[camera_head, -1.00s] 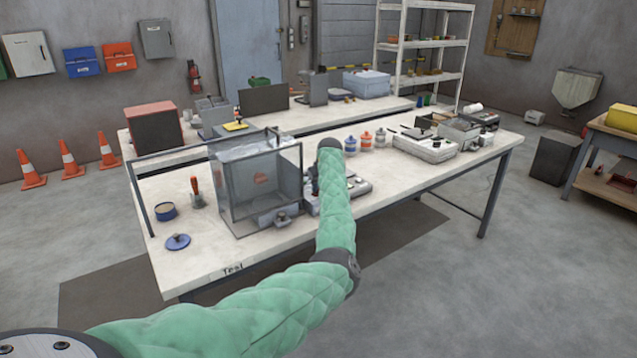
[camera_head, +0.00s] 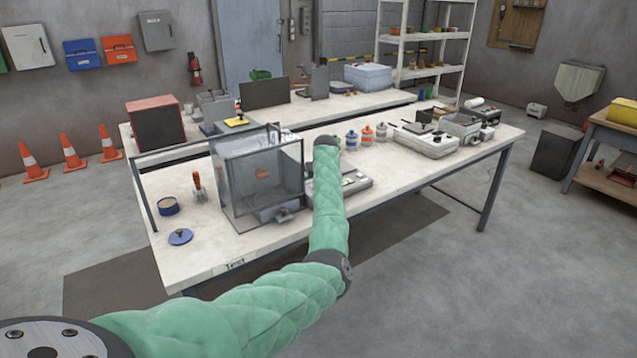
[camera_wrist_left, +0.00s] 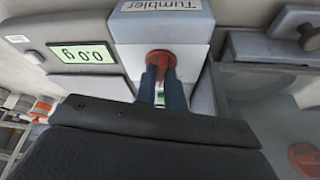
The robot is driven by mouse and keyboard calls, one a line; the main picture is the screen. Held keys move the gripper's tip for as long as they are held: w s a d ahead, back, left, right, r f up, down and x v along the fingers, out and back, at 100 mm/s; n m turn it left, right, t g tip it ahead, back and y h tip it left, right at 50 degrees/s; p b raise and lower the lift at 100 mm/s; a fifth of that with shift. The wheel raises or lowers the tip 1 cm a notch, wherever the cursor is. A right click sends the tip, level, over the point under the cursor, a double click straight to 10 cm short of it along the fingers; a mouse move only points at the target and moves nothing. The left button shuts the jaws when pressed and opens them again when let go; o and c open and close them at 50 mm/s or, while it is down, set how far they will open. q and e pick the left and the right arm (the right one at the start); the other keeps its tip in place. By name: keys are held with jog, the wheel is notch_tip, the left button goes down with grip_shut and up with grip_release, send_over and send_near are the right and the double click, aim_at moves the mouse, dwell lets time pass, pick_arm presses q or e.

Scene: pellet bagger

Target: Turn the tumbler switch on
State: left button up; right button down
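In the left wrist view a grey box with a "Tumbler" label (camera_wrist_left: 163,6) carries a red round switch (camera_wrist_left: 160,58). My left gripper's two dark fingers (camera_wrist_left: 161,72) reach to the red switch, one tip at each side of it. A narrow gap shows between the fingers, with a bit of green in it. Whether the tips press on the switch cannot be told. In the head view my green-sleeved left arm hides the gripper and the switch. My right gripper is in neither view.
A scale display reading 0.0 g (camera_wrist_left: 82,54) is beside the switch box. A clear-walled chamber (camera_head: 260,178) stands left of my arm on the white table (camera_head: 400,185). Colored jars (camera_head: 367,134) stand behind the arm. A white device (camera_head: 425,139) is further right.

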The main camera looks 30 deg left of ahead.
pick_arm(q)
jog(key=o, duration=0.4)
jog(key=shift+o, duration=0.2)
jog(key=shift+r, duration=0.1)
